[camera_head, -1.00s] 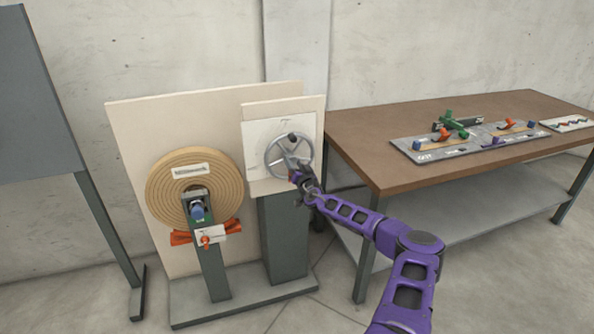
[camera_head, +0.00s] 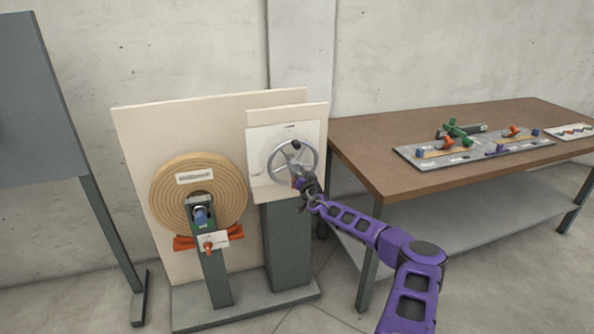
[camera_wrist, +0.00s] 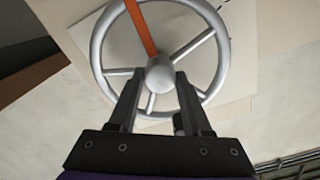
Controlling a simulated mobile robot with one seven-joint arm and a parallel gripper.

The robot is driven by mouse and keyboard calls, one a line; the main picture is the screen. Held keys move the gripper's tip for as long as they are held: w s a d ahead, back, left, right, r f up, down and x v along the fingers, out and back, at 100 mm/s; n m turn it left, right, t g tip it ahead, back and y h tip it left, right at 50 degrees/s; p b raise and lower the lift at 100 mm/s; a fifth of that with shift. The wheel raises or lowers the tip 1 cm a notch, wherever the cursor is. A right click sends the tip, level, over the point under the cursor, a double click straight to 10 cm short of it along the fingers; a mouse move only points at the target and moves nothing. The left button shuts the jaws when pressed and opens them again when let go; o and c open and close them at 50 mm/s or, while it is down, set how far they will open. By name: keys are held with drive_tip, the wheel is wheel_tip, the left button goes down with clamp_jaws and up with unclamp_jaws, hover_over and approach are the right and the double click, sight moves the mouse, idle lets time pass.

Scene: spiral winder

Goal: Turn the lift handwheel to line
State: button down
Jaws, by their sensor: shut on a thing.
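The lift handwheel (camera_head: 270,168) is a silver spoked wheel with a dark knob (camera_head: 296,145) near its top. It is mounted on a pale square plate (camera_head: 262,138) with small dark marks above and to the lower left of the wheel. In the wrist view the handwheel (camera_wrist: 96,58) shows a round silver hub and one orange spoke (camera_wrist: 140,27) running up from it. My gripper (camera_wrist: 158,76) is shut on the hub, one finger on each side. In the head view my gripper (camera_head: 299,176) covers the lower part of the wheel. The fingers hide part of the lower rim in the wrist view.
A tan coiled roll (camera_head: 168,188) stands left of the wheel, with an orange-handled fitting (camera_head: 208,246) below it. A brown-topped table (camera_head: 375,150) is to the right, carrying boards with coloured parts. A grey panel (camera_head: 35,100) stands at the far left.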

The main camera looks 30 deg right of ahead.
idle(0.3)
drive_tip(key=shift+c, duration=1.8)
unclamp_jaws()
drive_tip(key=p+v, duration=0.3)
drive_tip(key=v, duration=1.4)
drive_tip(key=shift+s+a, duration=0.15)
drive_tip(key=shift+r, duration=0.1)
drive_tip(key=shift+c, duration=0.3)
